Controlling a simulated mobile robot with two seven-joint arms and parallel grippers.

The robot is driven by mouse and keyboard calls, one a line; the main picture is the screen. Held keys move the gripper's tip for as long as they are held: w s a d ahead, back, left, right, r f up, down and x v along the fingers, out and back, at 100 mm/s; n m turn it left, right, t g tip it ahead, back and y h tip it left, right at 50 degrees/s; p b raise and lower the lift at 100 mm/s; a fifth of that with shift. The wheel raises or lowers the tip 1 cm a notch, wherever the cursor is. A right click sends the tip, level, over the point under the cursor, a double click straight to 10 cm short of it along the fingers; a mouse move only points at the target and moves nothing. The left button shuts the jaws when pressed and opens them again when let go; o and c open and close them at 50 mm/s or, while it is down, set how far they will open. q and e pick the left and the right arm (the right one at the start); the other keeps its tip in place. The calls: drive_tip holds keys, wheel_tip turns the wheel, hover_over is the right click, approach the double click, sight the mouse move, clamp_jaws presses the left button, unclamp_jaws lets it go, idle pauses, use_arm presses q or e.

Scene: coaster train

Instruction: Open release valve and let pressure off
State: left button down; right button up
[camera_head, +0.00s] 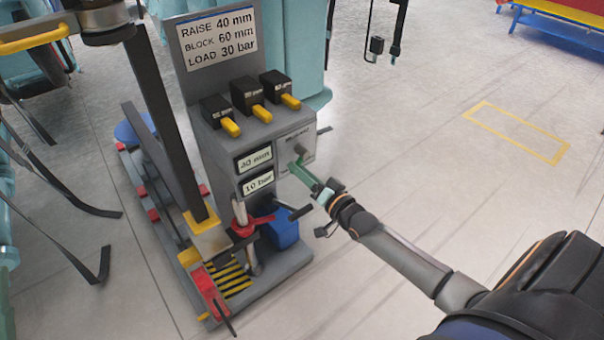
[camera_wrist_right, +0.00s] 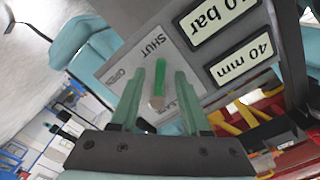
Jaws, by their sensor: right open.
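The release valve has a green lever (camera_wrist_right: 160,75) on a grey plate (camera_wrist_right: 120,62) marked SHUT and OPEN, seen from close in the right wrist view. In the head view the valve plate (camera_head: 309,139) is on the right side of the grey stand (camera_head: 222,155). My right gripper (camera_head: 302,172) is at this plate. In the wrist view its fingers (camera_wrist_right: 158,88) are open, one on each side of the lever; I cannot tell if they touch it. The stand's displays read 40 mm (camera_head: 254,159) and 10 bar (camera_head: 258,182). My left gripper is not in view.
A sign (camera_head: 216,38) above the stand reads RAISE 40 mm, BLOCK 60 mm, LOAD 30 bar. Black blocks with yellow levers (camera_head: 260,113) top the stand. The floor to the right is clear.

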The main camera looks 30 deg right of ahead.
clamp_jaws()
idle(0.4)
